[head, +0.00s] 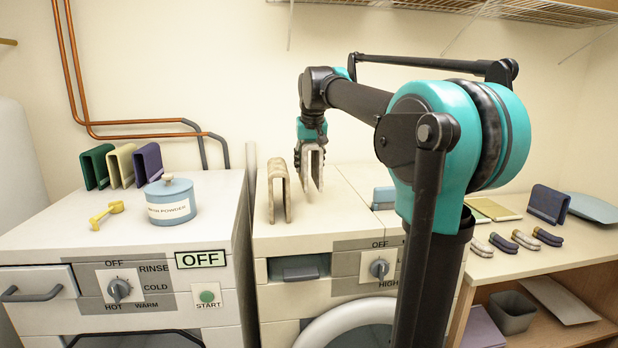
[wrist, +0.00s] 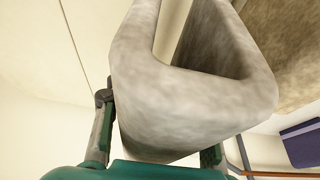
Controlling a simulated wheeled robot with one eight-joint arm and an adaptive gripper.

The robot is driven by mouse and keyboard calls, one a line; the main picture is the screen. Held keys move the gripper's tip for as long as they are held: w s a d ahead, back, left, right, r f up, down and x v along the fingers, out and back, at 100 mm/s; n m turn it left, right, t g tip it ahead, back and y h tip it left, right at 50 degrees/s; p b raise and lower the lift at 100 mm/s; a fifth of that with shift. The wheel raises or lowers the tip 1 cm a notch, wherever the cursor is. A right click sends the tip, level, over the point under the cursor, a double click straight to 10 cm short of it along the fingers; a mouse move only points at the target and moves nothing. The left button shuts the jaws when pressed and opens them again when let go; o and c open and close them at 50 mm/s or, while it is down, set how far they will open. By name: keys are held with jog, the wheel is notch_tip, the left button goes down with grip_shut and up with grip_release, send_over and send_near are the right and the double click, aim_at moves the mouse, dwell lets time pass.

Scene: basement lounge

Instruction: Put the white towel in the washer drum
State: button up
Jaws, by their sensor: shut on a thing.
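My gripper (head: 311,140) points down above the middle machine's top and is shut on a pale, mottled folded towel (head: 314,168). In the wrist view this whitish-grey towel (wrist: 190,95) fills the middle, between the two fingers of my gripper (wrist: 157,140). I cannot tell whether its lower end touches the machine top. The left machine (head: 150,255), with a rinse and cold/warm/hot dial, looks like the washer. Only the dark upper edge of its front opening (head: 135,339) shows at the bottom, and the drum's inside is hidden.
A beige folded towel (head: 280,190) stands just left of the held one. The middle machine (head: 290,237) has a round door (head: 345,325). A blue powder tin (head: 170,202), a yellow scoop (head: 106,214) and folded cloths (head: 121,166) occupy the washer top. A shelf (head: 540,255) stands right.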

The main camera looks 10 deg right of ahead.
jog(key=shift+f, duration=2.05)
jog(key=shift+f, duration=0.15)
jog(key=o, duration=1.3)
jog(key=shift+c, duration=0.2)
